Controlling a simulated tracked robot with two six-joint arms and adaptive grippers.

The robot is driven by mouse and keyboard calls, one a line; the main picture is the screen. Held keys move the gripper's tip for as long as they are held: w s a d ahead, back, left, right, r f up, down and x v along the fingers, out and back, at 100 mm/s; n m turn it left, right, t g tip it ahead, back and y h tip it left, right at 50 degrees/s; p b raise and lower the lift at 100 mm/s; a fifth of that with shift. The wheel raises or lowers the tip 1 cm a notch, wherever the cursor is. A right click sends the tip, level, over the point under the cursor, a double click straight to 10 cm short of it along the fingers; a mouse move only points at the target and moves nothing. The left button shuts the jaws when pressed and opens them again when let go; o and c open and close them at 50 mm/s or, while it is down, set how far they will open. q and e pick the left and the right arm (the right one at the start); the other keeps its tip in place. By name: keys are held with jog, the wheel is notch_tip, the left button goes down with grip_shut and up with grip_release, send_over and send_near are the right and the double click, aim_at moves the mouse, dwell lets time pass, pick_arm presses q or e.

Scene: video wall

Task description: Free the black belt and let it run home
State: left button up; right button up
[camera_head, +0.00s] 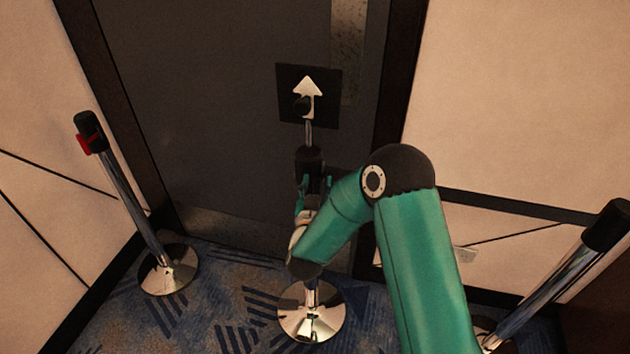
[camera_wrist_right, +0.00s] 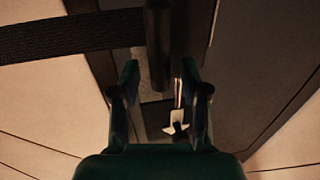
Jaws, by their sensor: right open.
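The black belt (camera_head: 515,206) runs from behind my right arm to the black head of the right post (camera_head: 607,226). Its other end appears to meet the middle post's black head (camera_head: 310,160), partly hidden by my arm. In the wrist view the belt (camera_wrist_right: 70,36) comes in from the left to a dark upright part (camera_wrist_right: 157,45). My right gripper (camera_head: 308,192) is at the middle post, just below its head. In the wrist view its open fingers (camera_wrist_right: 162,95) stand apart, with nothing visibly clamped between them. My left gripper is not in view.
A left post (camera_head: 126,190) with a black head and red tab stands by the wall. The middle post's round chrome base (camera_head: 312,314) rests on blue patterned carpet. Carpet between left and middle posts is clear.

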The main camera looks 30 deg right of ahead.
jog(key=shift+w+d, duration=0.25)
jog(key=shift+w, duration=0.05)
jog(key=shift+c, duration=0.3)
grip_shut()
